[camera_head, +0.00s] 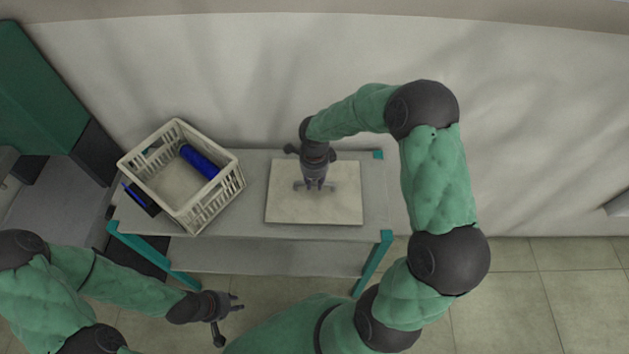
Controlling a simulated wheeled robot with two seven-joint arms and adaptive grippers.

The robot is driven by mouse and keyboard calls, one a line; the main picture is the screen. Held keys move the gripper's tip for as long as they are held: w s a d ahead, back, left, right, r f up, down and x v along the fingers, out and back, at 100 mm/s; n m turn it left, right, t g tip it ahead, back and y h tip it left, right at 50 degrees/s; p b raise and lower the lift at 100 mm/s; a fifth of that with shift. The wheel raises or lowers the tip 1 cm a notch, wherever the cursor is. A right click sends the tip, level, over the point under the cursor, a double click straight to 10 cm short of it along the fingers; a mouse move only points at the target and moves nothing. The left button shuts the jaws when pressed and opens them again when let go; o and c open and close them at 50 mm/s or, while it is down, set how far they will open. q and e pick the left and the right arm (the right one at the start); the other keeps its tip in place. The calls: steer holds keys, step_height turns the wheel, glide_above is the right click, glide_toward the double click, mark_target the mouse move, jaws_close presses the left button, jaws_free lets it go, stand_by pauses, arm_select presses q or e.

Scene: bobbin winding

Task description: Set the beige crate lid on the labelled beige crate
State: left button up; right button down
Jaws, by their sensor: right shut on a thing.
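The beige crate lid (342,206) is a flat, square panel over the right half of the grey table. My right gripper (315,187) is over the lid's upper middle and is shut on its handle, which the gripper partly hides. I cannot tell whether the lid rests on the table or is just above it. The beige crate (211,207) stands open at the table's left, with a blue cylinder (199,161) inside; no label can be made out. My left gripper (238,303) is open and empty in front of the table, low in the view.
The grey table (255,222) has teal legs and corners. A dark box with a blue item (139,197) lies left of the crate. A narrow strip of table is free between crate and lid. A wall stands behind, and a green and dark unit (45,95) is at left.

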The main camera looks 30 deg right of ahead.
steer(key=shift+r+p, duration=1.2)
steer(key=shift+r, duration=1.35)
steer(key=shift+f, duration=0.1)
